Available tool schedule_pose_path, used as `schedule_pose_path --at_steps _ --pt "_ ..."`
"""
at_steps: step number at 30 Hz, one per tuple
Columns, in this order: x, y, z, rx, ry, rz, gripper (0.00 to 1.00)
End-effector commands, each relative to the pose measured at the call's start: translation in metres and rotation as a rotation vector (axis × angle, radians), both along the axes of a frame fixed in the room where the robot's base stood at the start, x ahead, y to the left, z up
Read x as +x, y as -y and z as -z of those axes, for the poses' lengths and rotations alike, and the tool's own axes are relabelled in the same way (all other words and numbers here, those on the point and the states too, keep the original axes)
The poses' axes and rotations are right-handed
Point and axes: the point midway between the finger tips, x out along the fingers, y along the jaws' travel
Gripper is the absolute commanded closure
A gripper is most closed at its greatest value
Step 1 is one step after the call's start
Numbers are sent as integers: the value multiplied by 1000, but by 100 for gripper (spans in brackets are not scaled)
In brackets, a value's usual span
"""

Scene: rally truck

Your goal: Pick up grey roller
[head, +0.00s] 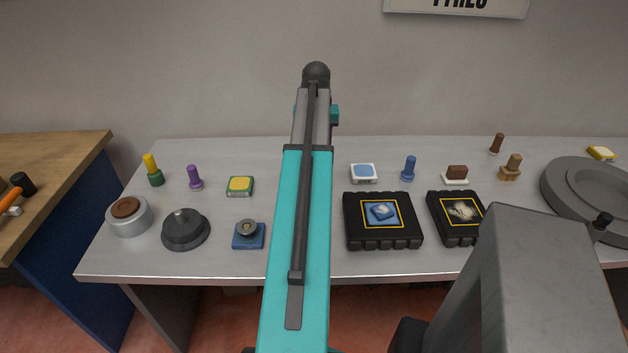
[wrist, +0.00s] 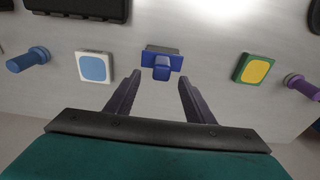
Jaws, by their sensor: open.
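My gripper (wrist: 160,80) is open and empty in the wrist view. A small blue block on a grey-and-blue base (wrist: 162,66) sits just beyond and between its fingertips. My arm hides this block and the gripper in the head view. I cannot tell for sure which thing is the grey roller. Grey round candidates at the table's left are a light grey cylinder with a brown top (head: 128,218), a dark grey knobbed disc (head: 186,231) and a small grey round piece on a blue base (head: 248,227).
A white-and-blue block (wrist: 95,67) and a green-and-yellow block (wrist: 256,69) flank the gripper. A blue peg (head: 409,168) and a purple peg (head: 194,177) stand farther out. Two black trays (head: 357,239) lie right of my arm. A large grey wheel (head: 590,185) is far right.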

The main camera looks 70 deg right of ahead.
Motion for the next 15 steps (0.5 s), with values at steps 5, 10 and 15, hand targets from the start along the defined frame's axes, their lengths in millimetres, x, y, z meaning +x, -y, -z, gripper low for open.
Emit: schedule_pose_path --at_steps 5,10,15 --pt "1 1 16 1 0 0 52" --pt "2 2 21 0 0 -1 52" --pt "2 2 21 0 0 -1 52"
